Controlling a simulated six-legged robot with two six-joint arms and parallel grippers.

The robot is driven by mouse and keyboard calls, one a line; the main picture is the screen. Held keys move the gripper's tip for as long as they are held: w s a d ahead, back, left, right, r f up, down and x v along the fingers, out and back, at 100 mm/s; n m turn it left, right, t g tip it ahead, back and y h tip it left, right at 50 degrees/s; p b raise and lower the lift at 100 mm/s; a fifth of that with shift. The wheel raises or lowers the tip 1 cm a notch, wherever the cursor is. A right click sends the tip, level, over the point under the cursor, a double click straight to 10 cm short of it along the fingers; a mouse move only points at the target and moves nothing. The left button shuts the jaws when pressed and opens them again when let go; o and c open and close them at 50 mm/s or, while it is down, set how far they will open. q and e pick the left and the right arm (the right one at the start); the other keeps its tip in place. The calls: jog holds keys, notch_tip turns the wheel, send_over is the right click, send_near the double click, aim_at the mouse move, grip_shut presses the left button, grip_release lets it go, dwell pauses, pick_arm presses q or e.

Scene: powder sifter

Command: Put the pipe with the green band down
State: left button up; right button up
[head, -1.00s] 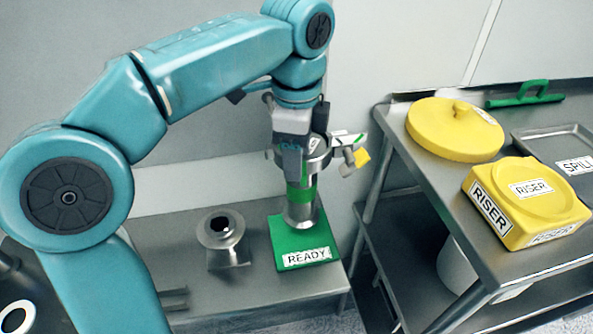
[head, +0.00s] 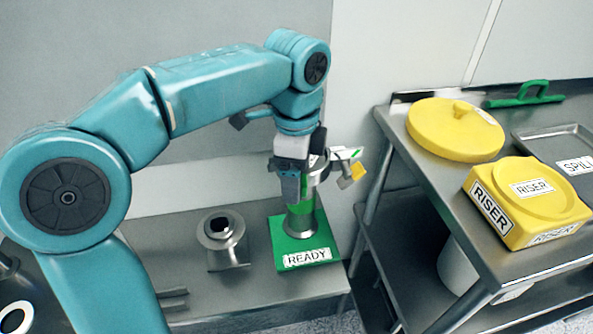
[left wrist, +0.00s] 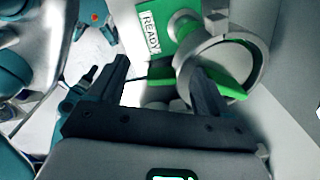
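The pipe with the green band (head: 301,222) is a metal pipe with a wide flanged top, standing roughly upright over the green mat labelled READY (head: 325,235). Its lower end appears to touch the mat. My left gripper (head: 303,187) is at the pipe's upper part, with fingers around it, and looks shut on it. In the left wrist view, the two dark fingers (left wrist: 158,85) flank the pipe, and its round rim (left wrist: 258,48) shows by the right finger. The exact finger contact is hard to see. My right gripper is not in view.
A short metal flanged piece (head: 222,240) stands left of the mat on the low steel table (head: 185,245). On the right table are a yellow lid (head: 450,130), a yellow RISER block (head: 525,205), a SPILL tray (head: 550,145) and a green-handled tool (head: 525,97).

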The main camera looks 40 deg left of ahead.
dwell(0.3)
pick_arm(q)
notch_tip(320, 180, up, 12)
jog(key=p, duration=0.2)
jog(key=shift+p, duration=0.3)
dwell(0.5)
